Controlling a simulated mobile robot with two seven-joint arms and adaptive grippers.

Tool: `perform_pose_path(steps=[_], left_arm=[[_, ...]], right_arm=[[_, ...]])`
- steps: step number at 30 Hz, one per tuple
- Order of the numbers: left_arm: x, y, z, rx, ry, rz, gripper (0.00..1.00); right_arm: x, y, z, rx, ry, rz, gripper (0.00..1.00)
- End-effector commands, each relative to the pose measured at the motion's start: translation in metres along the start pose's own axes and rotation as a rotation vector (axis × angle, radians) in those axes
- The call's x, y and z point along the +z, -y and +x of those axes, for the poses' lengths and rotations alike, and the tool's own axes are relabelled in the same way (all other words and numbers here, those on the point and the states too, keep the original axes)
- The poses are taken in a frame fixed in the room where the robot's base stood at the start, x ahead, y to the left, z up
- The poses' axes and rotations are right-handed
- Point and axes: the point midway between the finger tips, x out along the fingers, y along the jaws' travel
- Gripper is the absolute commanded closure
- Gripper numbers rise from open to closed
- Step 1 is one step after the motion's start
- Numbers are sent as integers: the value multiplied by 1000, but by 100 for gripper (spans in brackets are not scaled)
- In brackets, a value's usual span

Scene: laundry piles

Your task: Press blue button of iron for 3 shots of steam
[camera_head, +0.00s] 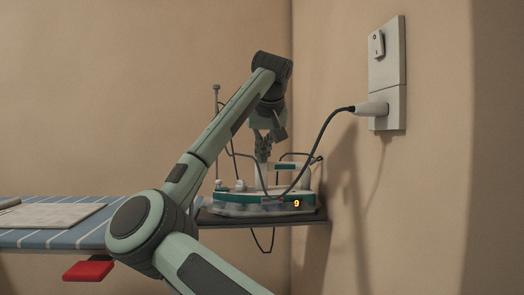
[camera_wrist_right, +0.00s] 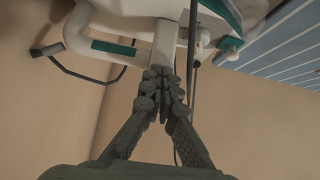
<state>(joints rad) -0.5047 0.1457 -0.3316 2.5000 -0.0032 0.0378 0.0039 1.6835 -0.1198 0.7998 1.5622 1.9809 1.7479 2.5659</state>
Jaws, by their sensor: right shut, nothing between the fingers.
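The white and teal iron (camera_head: 262,180) stands on its rest at the right end of the ironing board. An orange 9 glows on the front of its base (camera_head: 240,208). In the right wrist view, the iron's white handle (camera_wrist_right: 78,36) with a teal strip fills the upper left. My right gripper (camera_head: 262,155) points down just above the iron. Its shut, empty fingertips (camera_wrist_right: 163,80) are close to a white part of the iron; I cannot tell whether they touch. I cannot make out the blue button. My left gripper is not in view.
The blue striped ironing board (camera_head: 75,240) carries a folded light cloth (camera_head: 50,214). A red piece (camera_head: 88,270) is under the board. A dark cord runs from the iron to a plug (camera_head: 372,109) in the wall socket (camera_head: 396,109). A wall stands close on the right.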

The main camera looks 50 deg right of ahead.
Motion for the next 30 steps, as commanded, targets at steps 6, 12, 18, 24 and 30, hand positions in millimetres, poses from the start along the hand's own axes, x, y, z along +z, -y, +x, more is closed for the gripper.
perform_pose_path(steps=[6,12,18,24,30], left_arm=[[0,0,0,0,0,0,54],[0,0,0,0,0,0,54],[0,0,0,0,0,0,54],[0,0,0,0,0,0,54],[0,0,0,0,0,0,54]], right_arm=[[-4,1,-40,-3,-18,1,100],[-5,0,-65,-2,-25,0,100],[-5,0,-74,0,-26,0,100],[-6,0,-74,0,-27,0,100],[-6,0,-74,0,-28,0,100]])
